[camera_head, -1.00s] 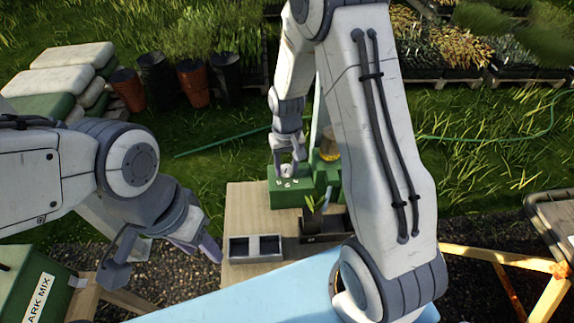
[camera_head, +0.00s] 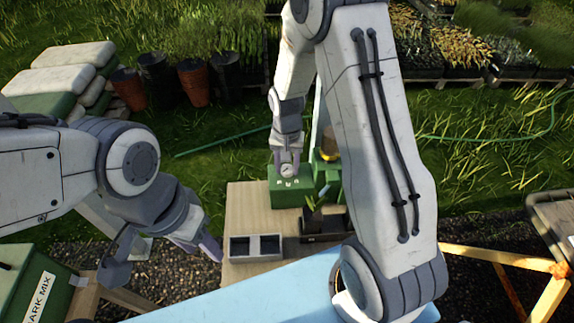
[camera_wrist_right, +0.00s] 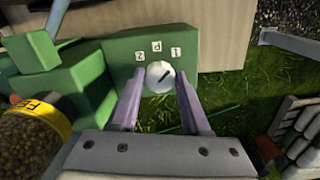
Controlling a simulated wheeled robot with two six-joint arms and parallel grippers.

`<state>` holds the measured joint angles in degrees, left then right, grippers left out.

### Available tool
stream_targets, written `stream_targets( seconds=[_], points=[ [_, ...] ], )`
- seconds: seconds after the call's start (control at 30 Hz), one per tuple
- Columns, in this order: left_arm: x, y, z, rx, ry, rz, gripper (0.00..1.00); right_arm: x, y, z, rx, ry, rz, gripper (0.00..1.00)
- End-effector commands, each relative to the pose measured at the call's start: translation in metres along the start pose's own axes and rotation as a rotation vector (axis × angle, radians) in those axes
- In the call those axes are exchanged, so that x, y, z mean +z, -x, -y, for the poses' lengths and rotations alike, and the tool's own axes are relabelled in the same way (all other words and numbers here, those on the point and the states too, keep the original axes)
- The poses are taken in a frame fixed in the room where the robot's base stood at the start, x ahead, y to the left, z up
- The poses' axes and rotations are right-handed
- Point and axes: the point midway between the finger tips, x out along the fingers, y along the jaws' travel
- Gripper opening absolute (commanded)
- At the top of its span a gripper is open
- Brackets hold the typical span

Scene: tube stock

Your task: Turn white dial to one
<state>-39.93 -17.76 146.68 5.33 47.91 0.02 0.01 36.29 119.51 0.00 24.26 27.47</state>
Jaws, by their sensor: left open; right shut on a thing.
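The white dial (camera_wrist_right: 160,76) is on a green box (camera_head: 292,196), which stands on a wooden table. My right gripper (camera_head: 288,170) is shut on the dial; in the right wrist view its two purple fingers (camera_wrist_right: 160,98) sit on either side of it. A dark mark on the dial slants up and to the right, towards the rightmost of the white label tiles (camera_wrist_right: 157,47). That tile appears to read 1; the leftmost looks like 2. My left gripper (camera_head: 163,256) is open and empty, left of the table and away from the box.
A light blue surface (camera_head: 240,293) is nearer me.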

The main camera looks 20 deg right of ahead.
Motion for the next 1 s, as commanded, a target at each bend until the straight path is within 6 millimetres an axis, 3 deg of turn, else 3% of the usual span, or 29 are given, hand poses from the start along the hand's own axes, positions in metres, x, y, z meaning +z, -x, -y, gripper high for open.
stream_targets(
  seconds=[0.17,0.2,0.27,0.67,1.0],
  points=[
    [0.000,0.000,0.000,0.000,0.000,0.000,0.50,-0.001,0.001,0.001,-0.002,0.001,-0.004,0.00],
    [0.000,0.000,0.000,0.000,0.000,0.000,0.50,-0.001,0.001,0.001,-0.002,0.001,-0.004,0.58],
    [0.000,0.000,0.000,0.000,0.000,0.000,0.50,-0.001,0.001,0.001,-0.002,0.001,-0.003,0.77],
    [0.000,-0.001,0.000,0.000,0.000,0.000,0.50,-0.001,0.007,0.001,-0.002,0.002,-0.005,0.77],
    [0.001,-0.011,0.001,0.000,-0.001,0.000,0.50,-0.002,0.069,0.001,-0.004,0.002,-0.008,0.77]
  ],
)
